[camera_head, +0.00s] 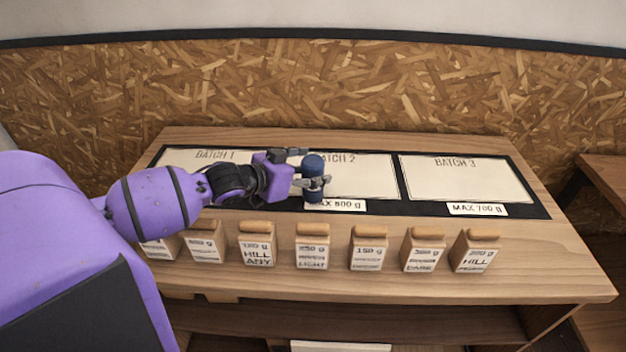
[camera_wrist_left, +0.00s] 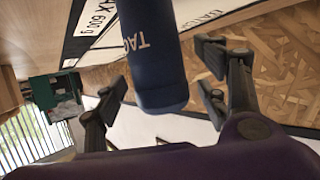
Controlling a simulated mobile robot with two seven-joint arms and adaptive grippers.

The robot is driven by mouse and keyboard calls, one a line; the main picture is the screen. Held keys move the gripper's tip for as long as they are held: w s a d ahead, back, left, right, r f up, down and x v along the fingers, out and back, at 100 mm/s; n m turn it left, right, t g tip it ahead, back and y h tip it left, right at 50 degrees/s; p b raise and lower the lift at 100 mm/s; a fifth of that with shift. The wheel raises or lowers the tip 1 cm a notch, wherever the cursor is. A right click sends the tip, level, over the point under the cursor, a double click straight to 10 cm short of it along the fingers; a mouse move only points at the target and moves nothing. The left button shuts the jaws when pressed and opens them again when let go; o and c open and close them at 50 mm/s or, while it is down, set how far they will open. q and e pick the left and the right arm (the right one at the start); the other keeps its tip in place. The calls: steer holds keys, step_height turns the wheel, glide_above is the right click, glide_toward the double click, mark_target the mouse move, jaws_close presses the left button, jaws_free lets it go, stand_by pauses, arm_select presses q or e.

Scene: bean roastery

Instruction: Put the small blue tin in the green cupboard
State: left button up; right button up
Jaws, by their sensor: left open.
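The small dark blue tin (camera_head: 313,164) looks upright over the dark border of the batch board, near the Batch 2 panel. My left gripper (camera_head: 315,184) reaches it from the left, with its fingers around the tin's middle. In the left wrist view, the tin (camera_wrist_left: 155,50), with pale letters, lies between the two spread fingers, and gaps show on both sides. The gripper is open. A dark green box-like piece (camera_wrist_left: 55,95) in the far left of the wrist view may be the green cupboard; its front is unclear. My right gripper is not in view.
The batch board (camera_head: 402,178) has three pale panels on the wooden table (camera_head: 560,265). Several labelled bean packs (camera_head: 312,248) stand in a row along the front. A chipboard wall (camera_head: 330,95) closes the back. Another wooden table (camera_head: 605,175) stands at right.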

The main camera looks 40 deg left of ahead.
arm_select(q)
steer(key=shift+w+d+f, duration=0.15)
steer(key=shift+w+f, duration=0.15)
steer(key=shift+w, duration=0.2)
steer(key=c, duration=1.3)
steer(key=shift+r, duration=0.2)
steer(key=c, duration=0.3)
